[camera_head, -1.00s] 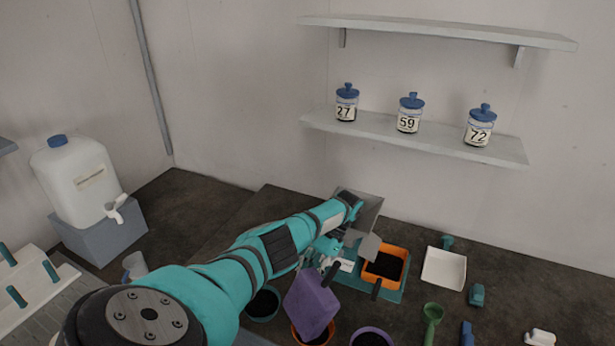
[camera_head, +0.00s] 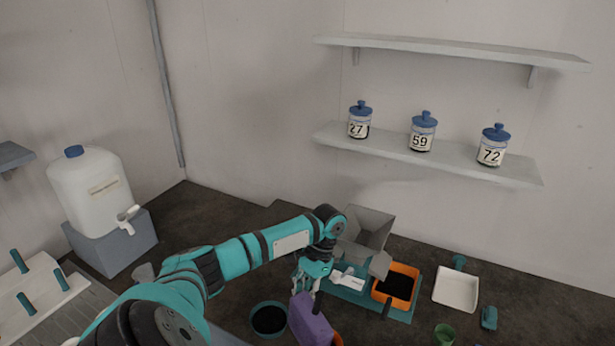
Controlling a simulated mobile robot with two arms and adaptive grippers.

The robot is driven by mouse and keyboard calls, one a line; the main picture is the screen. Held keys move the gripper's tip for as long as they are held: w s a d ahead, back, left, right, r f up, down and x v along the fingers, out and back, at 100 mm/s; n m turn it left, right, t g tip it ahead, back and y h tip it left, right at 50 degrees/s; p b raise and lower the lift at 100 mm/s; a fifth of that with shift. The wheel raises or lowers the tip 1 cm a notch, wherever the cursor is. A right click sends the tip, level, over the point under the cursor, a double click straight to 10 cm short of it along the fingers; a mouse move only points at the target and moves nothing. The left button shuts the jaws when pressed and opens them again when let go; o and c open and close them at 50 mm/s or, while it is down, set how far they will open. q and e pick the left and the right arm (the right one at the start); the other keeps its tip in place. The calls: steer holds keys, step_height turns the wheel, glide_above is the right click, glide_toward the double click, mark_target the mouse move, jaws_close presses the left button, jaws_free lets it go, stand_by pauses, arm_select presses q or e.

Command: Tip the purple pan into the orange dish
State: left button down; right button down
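The purple pan (camera_head: 311,322) is near the bottom edge of the head view, steeply tilted, and cut off below. Its dark handle rises to my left gripper (camera_head: 314,284), which appears shut on it; the fingertips are small and partly hidden. The orange dish (camera_head: 338,341) shows only as a sliver of rim at the bottom edge, beside and partly behind the pan. Its contents are hidden. In this view I cannot tell whether anything is falling from the pan. My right gripper is not in view.
A teal dish (camera_head: 268,320) with dark contents stands left of the pan. A white pan (camera_head: 456,289) and a green scoop (camera_head: 444,335) are farther right.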

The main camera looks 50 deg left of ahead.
mark_target(291, 302)
arm_select(q)
steer(key=shift+w, duration=0.1)
steer(key=shift+s+t, duration=0.3)
steer(key=shift+s, duration=0.1)
steer(key=shift+s+a+r+t, duration=0.15)
steer(key=shift+s+r+t, duration=0.05)
steer(key=shift+s+t, duration=0.8)
steer(key=shift+s+r+t, duration=0.1)
steer(key=shift+s+t, duration=0.6)
steer(key=shift+r+t, duration=0.15)
steer(key=shift+t, duration=0.15)
